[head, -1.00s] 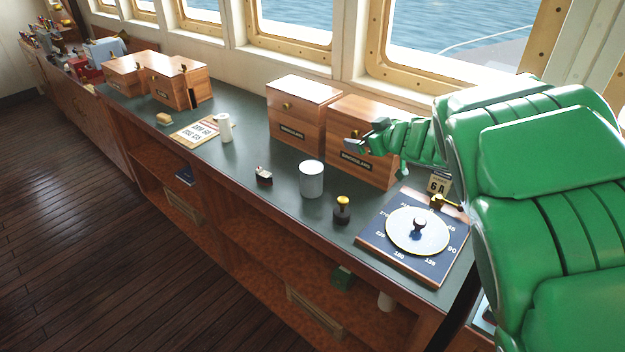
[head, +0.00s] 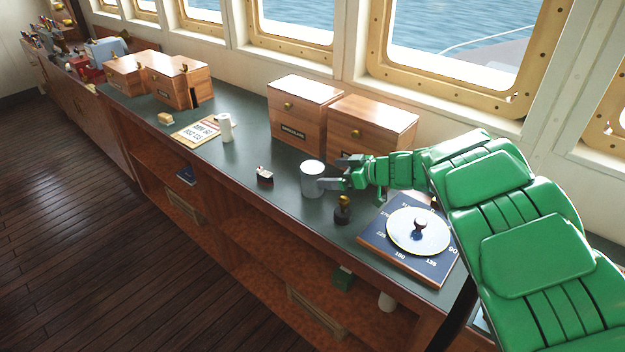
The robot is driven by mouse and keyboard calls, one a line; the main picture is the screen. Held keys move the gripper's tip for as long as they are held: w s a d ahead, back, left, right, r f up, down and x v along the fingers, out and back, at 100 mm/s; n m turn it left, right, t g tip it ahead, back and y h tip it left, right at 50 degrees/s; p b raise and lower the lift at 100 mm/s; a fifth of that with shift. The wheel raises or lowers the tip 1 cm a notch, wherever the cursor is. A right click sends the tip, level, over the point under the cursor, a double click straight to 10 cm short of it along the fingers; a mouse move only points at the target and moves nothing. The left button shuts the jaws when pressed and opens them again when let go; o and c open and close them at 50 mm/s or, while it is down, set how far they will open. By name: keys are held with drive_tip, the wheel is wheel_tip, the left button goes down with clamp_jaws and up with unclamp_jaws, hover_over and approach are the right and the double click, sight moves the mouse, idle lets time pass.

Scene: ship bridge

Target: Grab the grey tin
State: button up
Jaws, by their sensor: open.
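The grey tin (head: 311,180) is a light grey cylinder standing upright on the dark green counter top, in front of the gap between two wooden boxes. My gripper (head: 338,172) is open at the tin's right side, with its fingers pointing left. One finger shows toward the back of the tin and the other toward its front right. I cannot tell whether either finger touches the tin.
A dark stamp with a yellow knob (head: 343,209) stands close below my gripper. A compass dial board (head: 402,262) lies to the right. Wooden boxes (head: 372,138) stand behind. A small dark item (head: 265,176) sits left of the tin.

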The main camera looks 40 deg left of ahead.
sight(312, 175)
drive_tip(key=shift+s+f, duration=0.15)
drive_tip(key=shift+f, duration=0.25)
drive_tip(key=shift+s+a+f, duration=0.1)
drive_tip(key=shift+a, duration=0.2)
drive_tip(key=shift+x, duration=3.55)
drive_tip(key=shift+c, duration=0.5)
drive_tip(key=c, duration=1.1)
